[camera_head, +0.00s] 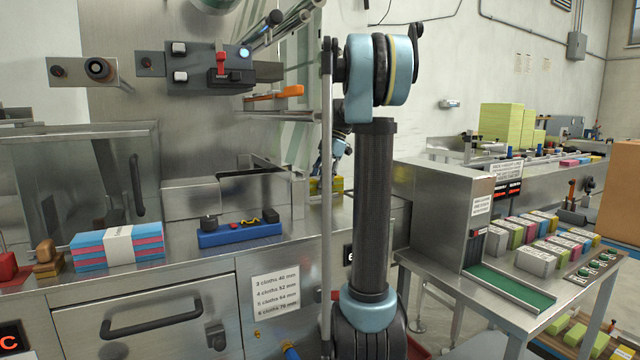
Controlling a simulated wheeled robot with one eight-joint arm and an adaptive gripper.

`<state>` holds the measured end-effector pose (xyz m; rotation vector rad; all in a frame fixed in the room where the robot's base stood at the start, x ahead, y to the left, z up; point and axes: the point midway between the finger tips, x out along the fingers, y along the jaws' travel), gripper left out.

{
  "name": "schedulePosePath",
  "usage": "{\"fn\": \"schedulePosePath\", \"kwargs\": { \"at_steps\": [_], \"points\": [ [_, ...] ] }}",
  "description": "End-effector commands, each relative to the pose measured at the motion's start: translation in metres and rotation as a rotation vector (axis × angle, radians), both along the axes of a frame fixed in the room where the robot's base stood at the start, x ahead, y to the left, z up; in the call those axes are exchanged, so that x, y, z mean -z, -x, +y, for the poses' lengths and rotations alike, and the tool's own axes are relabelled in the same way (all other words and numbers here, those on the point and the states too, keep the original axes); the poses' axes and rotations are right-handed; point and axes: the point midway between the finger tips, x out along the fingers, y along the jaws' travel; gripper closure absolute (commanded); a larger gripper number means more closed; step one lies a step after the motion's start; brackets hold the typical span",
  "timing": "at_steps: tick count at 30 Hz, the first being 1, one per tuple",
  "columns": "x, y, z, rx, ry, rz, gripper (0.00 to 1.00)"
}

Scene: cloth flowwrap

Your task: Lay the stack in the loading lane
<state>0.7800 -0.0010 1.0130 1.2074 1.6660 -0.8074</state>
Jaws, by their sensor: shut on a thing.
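My gripper (333,156) is partly in view behind my upright arm link, low over the steel counter. It is shut on a yellow-green stack (323,186), of which only a small part shows; my arm and a thin upright rod cover the rest. Whether the stack touches the counter cannot be told. A steel channel with raised walls (190,197) stands to the left of the gripper; I cannot tell whether it is the loading lane. A blue and pink cloth stack with a white band (118,243) lies on the counter at the left.
A blue block with knobs (240,234) sits at the counter's front. A control panel (215,66) and an orange-handled part (290,92) are above. At right, a steel table has a boxy machine (447,205), a green belt (510,288) and several banded packs (537,260).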

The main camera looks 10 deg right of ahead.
Motion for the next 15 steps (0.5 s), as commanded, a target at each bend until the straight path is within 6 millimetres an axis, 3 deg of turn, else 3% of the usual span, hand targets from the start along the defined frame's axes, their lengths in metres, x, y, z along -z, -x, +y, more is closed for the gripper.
{"fn": "schedulePosePath", "kwargs": {
  "at_steps": [8,9,10,11,15],
  "points": [
    [0.001,-0.0002,0.0002,0.0,0.0,0.0,0.81],
    [0.0007,-0.0002,0.0001,0.0,0.0,0.0,0.45],
    [0.0007,-0.0002,0.0001,0.0,0.0,0.0,0.38],
    [0.0007,-0.0002,0.0001,0.0,0.0,0.0,0.34],
    [0.0007,-0.0001,0.0002,0.0,0.0,0.0,0.34]
  ]
}}
